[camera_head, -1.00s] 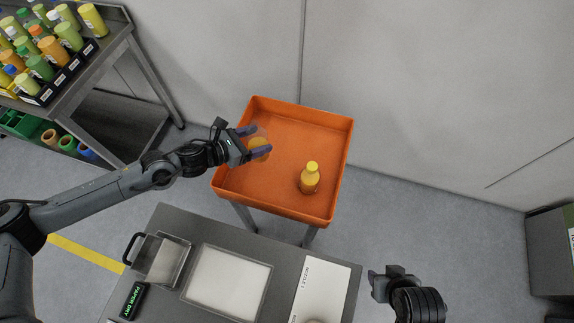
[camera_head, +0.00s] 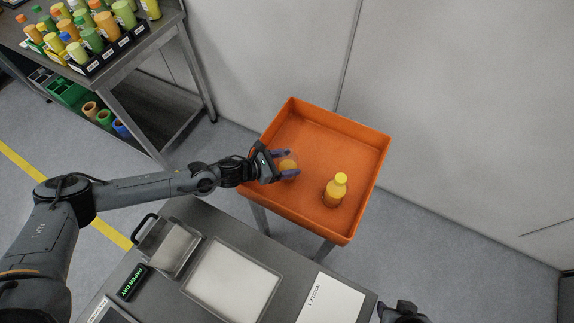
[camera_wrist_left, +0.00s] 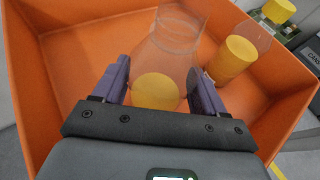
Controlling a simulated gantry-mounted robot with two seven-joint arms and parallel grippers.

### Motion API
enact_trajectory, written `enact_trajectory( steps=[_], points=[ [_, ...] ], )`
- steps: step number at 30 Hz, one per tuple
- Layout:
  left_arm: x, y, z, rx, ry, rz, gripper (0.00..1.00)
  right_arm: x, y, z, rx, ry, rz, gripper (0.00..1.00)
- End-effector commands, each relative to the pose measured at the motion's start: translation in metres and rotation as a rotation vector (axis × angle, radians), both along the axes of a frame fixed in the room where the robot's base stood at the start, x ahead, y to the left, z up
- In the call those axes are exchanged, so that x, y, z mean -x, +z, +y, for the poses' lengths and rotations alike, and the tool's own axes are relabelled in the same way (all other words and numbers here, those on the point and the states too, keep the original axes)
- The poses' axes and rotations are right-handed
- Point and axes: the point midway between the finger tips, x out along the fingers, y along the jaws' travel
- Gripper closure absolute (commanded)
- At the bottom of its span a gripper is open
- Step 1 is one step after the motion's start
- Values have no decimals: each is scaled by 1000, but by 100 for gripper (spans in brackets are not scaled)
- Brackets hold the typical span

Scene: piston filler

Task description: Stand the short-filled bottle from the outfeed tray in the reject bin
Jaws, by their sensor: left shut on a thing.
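The short-filled bottle (camera_wrist_left: 158,90) is clear, with a small amount of orange-yellow liquid low inside. It also shows faintly in the head view (camera_head: 288,167). My left gripper (camera_head: 281,166) is shut on it inside the orange reject bin (camera_head: 368,204). The bottle looks about upright; I cannot tell whether its base touches the bin floor. A second bottle (camera_head: 335,191), fuller and with a yellow cap, stands in the bin to the right, and it also shows in the left wrist view (camera_wrist_left: 236,62). My right gripper (camera_head: 392,310) is partly cut off at the bottom edge.
A grey worktable (camera_head: 214,222) with a white panel (camera_head: 231,280), a clear-walled box (camera_head: 172,248) and a label plate (camera_head: 331,300) is in front of the bin. A shelf rack (camera_head: 150,52) with several bottles stands at upper left. The bin's far part is clear.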

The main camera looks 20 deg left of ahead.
Motion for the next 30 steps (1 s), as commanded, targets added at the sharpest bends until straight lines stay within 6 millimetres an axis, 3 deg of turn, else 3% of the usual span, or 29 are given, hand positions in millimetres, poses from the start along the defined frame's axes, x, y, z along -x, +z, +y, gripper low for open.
enact_trajectory(
  steps=[3, 16, 17, 21, 30],
  points=[
    [0, -14, 0, 1, 0, -1, 68, 0, -4, 1, -4, -2, 1, 57],
    [0, -19, 0, 1, 0, -1, 68, 0, -7, 2, -7, -5, 0, 57],
    [0, -20, 0, 0, -1, 0, 27, 0, -7, 2, -7, -5, 0, 57],
    [0, -19, 0, 0, -1, 0, 5, 0, -6, 2, -7, -4, 1, 57],
    [0, -18, 0, 0, -1, 0, 3, 0, -6, 0, 0, 1, 0, 57]
  ],
)
